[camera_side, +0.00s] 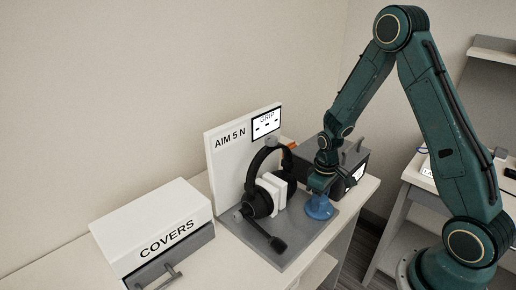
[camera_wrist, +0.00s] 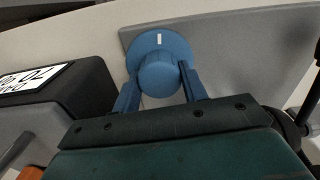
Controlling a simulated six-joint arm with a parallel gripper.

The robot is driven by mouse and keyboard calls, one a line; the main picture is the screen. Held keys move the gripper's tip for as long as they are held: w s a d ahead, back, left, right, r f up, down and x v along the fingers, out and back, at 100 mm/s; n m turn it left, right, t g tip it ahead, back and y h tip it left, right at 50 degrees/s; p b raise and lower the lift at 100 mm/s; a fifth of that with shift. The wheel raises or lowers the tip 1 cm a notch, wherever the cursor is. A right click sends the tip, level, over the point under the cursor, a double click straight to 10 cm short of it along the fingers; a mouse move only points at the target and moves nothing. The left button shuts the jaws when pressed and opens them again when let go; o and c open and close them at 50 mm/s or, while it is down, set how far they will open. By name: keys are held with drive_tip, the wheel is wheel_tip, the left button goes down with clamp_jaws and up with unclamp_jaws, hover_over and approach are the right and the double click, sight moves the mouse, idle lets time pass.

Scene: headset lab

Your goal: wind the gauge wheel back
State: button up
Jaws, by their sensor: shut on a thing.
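The gauge wheel (camera_side: 320,210) is a blue round knob at the right front of the grey base plate. In the wrist view the wheel (camera_wrist: 158,46) shows a wide disc with a short white mark near its top and a narrower raised hub. My gripper (camera_wrist: 158,74) has one blue finger on each side of the hub and is shut on it. In the side view my gripper (camera_side: 319,190) comes down on the wheel from above, hiding part of it. A headset (camera_side: 262,196) with a white block between its ear cups stands beside the wheel.
A white panel (camera_side: 228,165) reading "AIM 5 N" carries a small "GRIP" display (camera_side: 266,124) behind the headset. A COVERS box (camera_side: 150,222) stands at the left. A dark box (camera_side: 350,158) with a handle is close behind my gripper.

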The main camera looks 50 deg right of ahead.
drive_tip(key=n, duration=0.4)
drive_tip(key=shift+n, duration=0.4)
drive_tip(key=n, duration=0.4)
drive_tip(key=shift+a+n, duration=0.1)
drive_tip(key=shift+n, duration=0.3)
drive_tip(key=o, duration=1)
drive_tip(key=shift+c, duration=0.2)
drive_tip(key=shift+r, duration=0.1)
wheel_tip(320, 180, up, 14)
